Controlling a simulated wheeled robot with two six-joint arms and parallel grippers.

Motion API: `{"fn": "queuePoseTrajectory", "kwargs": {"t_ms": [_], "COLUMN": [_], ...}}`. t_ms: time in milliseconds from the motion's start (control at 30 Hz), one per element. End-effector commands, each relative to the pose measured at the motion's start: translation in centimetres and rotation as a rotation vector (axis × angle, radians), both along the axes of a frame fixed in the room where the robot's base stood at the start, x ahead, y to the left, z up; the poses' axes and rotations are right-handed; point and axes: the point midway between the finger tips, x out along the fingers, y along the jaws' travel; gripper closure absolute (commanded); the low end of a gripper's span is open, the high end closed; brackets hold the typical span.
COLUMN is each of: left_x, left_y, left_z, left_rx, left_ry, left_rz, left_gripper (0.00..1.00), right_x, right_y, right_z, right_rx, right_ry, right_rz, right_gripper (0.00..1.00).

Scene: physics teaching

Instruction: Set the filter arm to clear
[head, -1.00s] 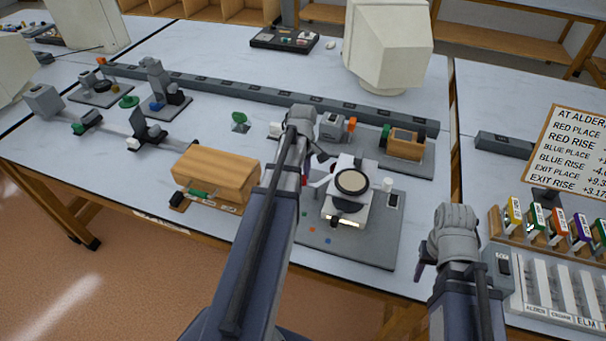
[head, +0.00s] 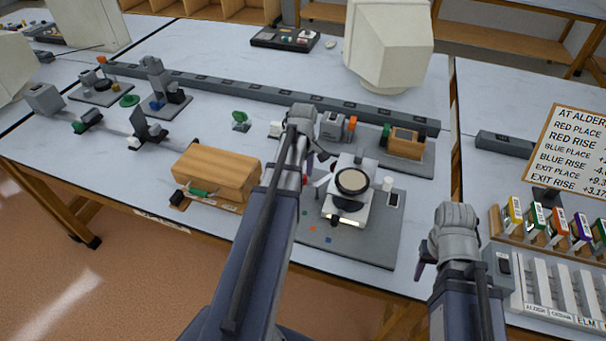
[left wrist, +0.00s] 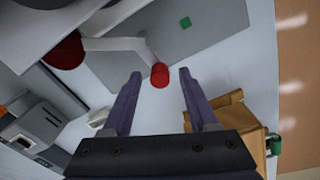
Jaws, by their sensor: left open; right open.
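The filter arm is a pale bent lever (left wrist: 120,44) with a red knob (left wrist: 159,76) at its tip, seen in the left wrist view. It runs from a larger red part (left wrist: 65,51) on the white instrument. My left gripper (left wrist: 160,72) is open, with a finger on either side of the red knob; contact is not clear. In the head view the white instrument with a round disc (head: 352,181) stands on a grey base plate (head: 372,238). My left forearm hides most of the lever there. My right gripper (head: 420,268) is open and empty, right of the plate.
A wooden box (head: 217,172) lies left of my left arm. A long grey rail (head: 255,94) crosses behind the instrument, with a wooden-cased device (head: 405,143) near its right end. A rack of coloured slides (head: 548,230) stands at the right.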

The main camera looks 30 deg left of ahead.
Motion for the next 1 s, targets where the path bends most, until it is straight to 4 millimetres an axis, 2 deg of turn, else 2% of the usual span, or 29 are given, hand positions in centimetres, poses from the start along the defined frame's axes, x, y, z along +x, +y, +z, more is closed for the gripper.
{"fn": "queuePoseTrajectory", "kwargs": {"t_ms": [267,700,833,1000], "left_x": [0.0,0.0,0.0,0.0], "left_y": [0.0,0.0,0.0,0.0], "left_z": [1.5,7.1,7.8,7.8], "left_rx": [0.000,0.000,0.000,0.000], "left_ry": [0.000,0.000,0.000,0.000], "left_rz": [0.000,0.000,0.000,0.000], "left_gripper": [0.41,0.41,0.41,0.41], "right_x": [0.0,0.0,0.0,0.0], "right_y": [0.0,0.0,0.0,0.0], "right_z": [1.5,7.1,7.8,7.8], "right_rx": [0.000,0.002,0.002,0.002], "right_ry": [0.000,-0.001,-0.001,-0.001], "right_rz": [-0.001,-0.012,-0.014,-0.015], "right_gripper": [0.50,0.50,0.50,0.50]}}
